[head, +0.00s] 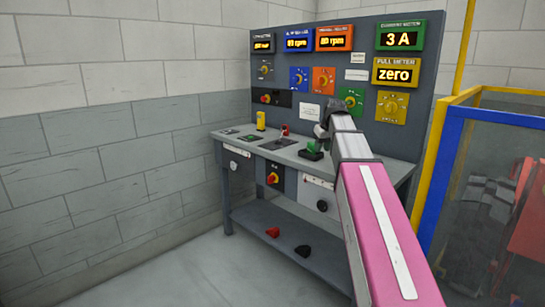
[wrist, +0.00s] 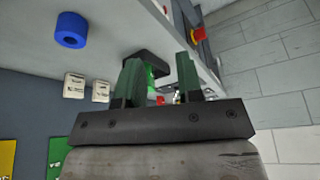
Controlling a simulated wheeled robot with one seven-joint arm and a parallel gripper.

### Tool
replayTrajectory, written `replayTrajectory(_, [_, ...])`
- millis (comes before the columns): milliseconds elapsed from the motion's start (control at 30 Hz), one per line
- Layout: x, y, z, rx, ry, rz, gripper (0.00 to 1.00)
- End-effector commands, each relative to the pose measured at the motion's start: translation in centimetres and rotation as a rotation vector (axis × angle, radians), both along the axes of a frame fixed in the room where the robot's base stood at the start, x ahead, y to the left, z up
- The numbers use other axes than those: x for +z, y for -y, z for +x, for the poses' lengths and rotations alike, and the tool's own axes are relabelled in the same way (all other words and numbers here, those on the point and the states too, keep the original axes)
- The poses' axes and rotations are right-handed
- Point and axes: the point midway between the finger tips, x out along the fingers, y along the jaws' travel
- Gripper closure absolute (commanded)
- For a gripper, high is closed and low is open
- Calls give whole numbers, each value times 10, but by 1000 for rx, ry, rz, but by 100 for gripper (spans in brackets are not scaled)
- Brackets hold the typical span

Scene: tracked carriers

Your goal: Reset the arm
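My pink and grey arm reaches from the lower right to the console bench in the head view. My gripper (head: 322,131) is over the bench's right part, just above a green lever on a dark base (head: 312,152). In the wrist view the two green fingers of my gripper (wrist: 160,78) stand apart. A bright green part (wrist: 151,76) with a black base (wrist: 147,62) shows between and beyond them, nearer the left finger. I see no finger closed on it. My arm hides part of the bench behind it.
The upright panel (head: 285,65) with dials and displays stands behind the bench (head: 250,147). A yellow block (head: 261,120) stands at the bench's left. A red (head: 273,232) and a black piece (head: 303,250) lie on the lower shelf. A blue-and-yellow framed cage (head: 450,150) is at right.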

Motion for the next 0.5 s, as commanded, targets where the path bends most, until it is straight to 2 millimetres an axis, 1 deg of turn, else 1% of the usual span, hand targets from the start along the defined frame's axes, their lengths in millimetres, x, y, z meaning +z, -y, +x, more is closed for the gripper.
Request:
replayTrajectory(33, [-10, -1, -4, -5, -8, 0, 66])
replayTrajectory(167, [-34, -2, -10, -25, -27, 1, 66])
replayTrajectory(267, [-58, -2, -17, -42, -45, 1, 66])
replayTrajectory(367, [-89, -3, -28, -65, -70, -2, 66])
replayTrajectory(500, [-142, -6, -50, -107, -112, -5, 66])
